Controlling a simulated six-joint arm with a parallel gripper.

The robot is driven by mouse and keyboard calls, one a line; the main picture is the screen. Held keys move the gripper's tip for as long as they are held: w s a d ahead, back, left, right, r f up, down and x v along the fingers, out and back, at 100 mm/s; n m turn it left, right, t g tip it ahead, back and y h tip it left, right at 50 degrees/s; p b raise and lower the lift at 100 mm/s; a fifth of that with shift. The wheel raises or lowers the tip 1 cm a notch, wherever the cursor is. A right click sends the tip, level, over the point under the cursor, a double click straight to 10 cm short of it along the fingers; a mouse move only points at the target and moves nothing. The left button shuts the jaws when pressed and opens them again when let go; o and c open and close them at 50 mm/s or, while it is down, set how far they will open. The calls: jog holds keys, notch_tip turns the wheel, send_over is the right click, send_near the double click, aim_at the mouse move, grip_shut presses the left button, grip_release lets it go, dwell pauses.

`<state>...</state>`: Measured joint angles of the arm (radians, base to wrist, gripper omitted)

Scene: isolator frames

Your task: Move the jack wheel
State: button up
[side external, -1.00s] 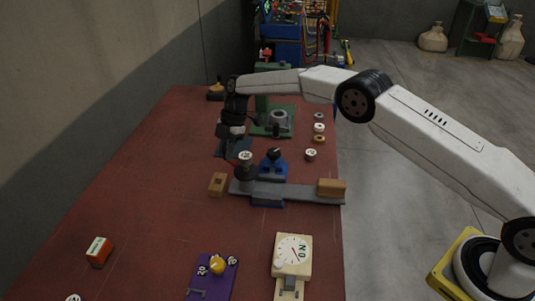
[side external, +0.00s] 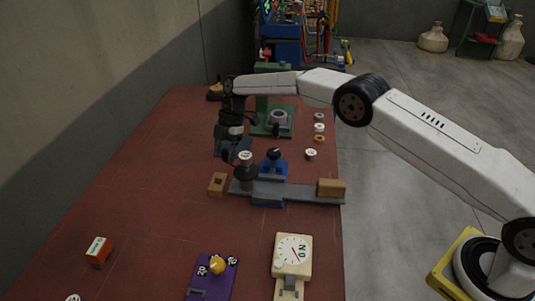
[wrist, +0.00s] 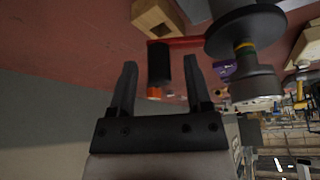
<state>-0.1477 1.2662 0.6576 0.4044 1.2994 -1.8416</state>
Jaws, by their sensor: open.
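The jack stands at the left end of the grey bar in the side external view, a dark body with a pale marked top. Its dark round wheel (wrist: 245,32) shows in the wrist view, with a red crank arm (wrist: 188,42) running to a black handle (wrist: 158,65). In the side external view the jack wheel (side external: 246,172) is small and partly covered by my gripper (side external: 231,156). My gripper (wrist: 160,64) is open in the wrist view. The handle appears between its two fingers, with gaps on both sides; I cannot tell its depth.
A wooden block (side external: 218,184) stands left of the grey bar (side external: 305,194), and another (side external: 331,187) on its right end. A blue device (side external: 273,164) is close to the jack. A green press (side external: 272,121) stands behind. The left middle of the red table (side external: 150,190) is clear.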

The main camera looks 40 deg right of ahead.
jog(key=shift+d+r, duration=0.1)
jog(key=v, duration=0.7)
jog(key=shift+r, duration=0.3)
jog(key=shift+d, duration=0.15)
jog(key=s+d+r+m+t+h, duration=0.25)
jog(key=s+d+m, duration=0.55)
jog(key=s+m, duration=0.5)
jog(key=s+d+f+m, duration=0.1)
jog(key=s+m, duration=0.1)
jog(key=s, duration=0.5)
jog(key=s+d+f+m+t+h, duration=0.1)
jog(key=s+d+m, duration=0.1)
jog(key=s, duration=0.5)
jog(key=s+d+f+m, duration=0.1)
jog(key=s+d+m, duration=0.1)
jog(key=s+m, duration=0.2)
jog(key=s, duration=0.3)
jog(key=shift+f+h, duration=0.35)
dwell(0.5)
